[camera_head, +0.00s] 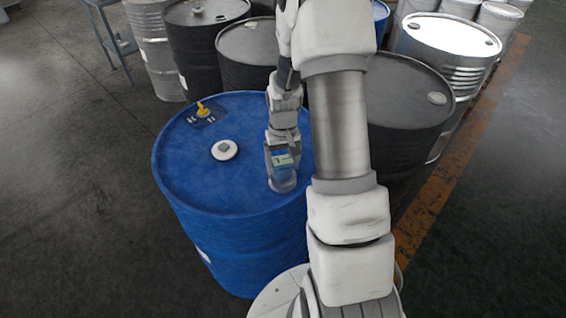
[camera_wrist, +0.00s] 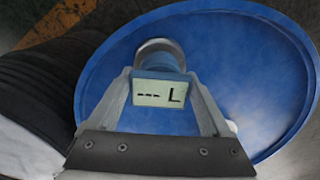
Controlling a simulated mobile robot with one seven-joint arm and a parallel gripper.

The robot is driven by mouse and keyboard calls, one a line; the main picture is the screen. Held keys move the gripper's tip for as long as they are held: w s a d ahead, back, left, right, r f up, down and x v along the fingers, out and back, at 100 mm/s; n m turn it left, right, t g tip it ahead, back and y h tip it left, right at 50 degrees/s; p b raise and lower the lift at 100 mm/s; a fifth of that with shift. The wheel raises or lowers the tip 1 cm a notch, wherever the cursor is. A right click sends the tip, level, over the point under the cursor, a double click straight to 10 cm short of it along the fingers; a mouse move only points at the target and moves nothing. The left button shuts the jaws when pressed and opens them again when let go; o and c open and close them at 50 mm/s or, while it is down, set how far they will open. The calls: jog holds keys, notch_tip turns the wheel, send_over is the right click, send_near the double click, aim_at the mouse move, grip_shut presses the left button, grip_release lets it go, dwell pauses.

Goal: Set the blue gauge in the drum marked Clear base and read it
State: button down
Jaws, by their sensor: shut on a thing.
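My gripper (camera_head: 283,146) is shut on the blue gauge (camera_head: 281,159), over the right part of the blue drum's top (camera_head: 200,170). In the wrist view, my gripper's fingers (camera_wrist: 165,76) stand on either side of the gauge (camera_wrist: 160,59). Its display (camera_wrist: 164,93) reads "--- L". A grey round part (camera_head: 283,185) shows at the gauge's lower end, close to the drum top. I cannot tell whether the gauge is seated in an opening. The drum's name is not legible; only a bit of white label (camera_head: 204,256) shows on its side.
Black drums (camera_head: 405,95) and a bright metal drum (camera_head: 450,42) stand behind and right. The floor at left (camera_head: 75,200) is clear.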

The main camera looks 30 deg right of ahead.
jog(key=shift+f+b, duration=0.35)
jog(key=shift+f, duration=0.15)
grip_release()
jog(key=shift+r, duration=0.1)
notch_tip(320, 180, up, 17)
jog(key=shift+r, duration=0.2)
